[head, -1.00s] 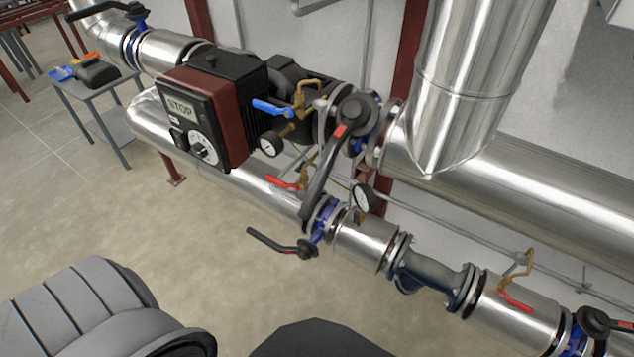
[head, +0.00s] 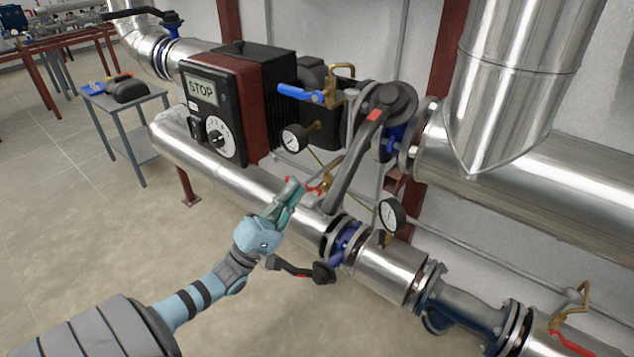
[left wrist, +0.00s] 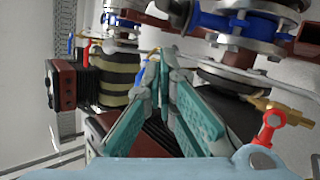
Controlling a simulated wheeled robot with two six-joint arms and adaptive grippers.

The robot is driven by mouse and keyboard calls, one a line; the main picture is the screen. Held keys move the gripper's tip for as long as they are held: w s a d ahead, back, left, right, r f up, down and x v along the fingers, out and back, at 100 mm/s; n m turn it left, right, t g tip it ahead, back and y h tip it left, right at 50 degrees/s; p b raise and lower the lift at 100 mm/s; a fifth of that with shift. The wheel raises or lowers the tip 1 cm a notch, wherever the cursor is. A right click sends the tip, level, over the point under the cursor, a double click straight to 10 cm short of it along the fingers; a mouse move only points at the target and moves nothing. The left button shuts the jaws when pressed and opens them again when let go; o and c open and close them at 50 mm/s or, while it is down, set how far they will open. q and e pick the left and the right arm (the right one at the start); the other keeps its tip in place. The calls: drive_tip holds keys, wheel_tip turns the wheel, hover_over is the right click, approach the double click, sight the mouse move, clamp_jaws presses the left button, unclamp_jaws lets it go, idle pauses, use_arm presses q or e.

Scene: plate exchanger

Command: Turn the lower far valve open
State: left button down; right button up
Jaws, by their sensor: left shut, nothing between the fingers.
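My left gripper (head: 290,192) is shut and empty, with its teal fingertips beside the small red-handled brass valve (head: 315,188) above the lower pipe; I cannot tell whether they touch. The closed fingers also show in the left wrist view (left wrist: 155,65), with a red-handled brass fitting (left wrist: 272,122) to their right. On the lower pipe, a black-lever valve (head: 322,272) with a blue body sits just right of my left wrist, its lever pointing left, its end close to the wrist. Which valve is the lower far one is not marked. My right gripper is not in view.
A large black lever (head: 358,150) hangs down from the upper valve, just right of my fingers. The pump (head: 240,100) with a STOP display and pressure gauges (head: 391,214) stand close by. A small table (head: 145,98) is at the left. The floor in front is clear.

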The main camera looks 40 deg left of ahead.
use_arm(q)
drive_tip(key=w+d+r, duration=0.2)
drive_tip(key=d+r, duration=0.1)
drive_tip(key=d, duration=0.2)
drive_tip(key=shift+r, duration=0.15)
drive_tip(key=shift+p, duration=0.3)
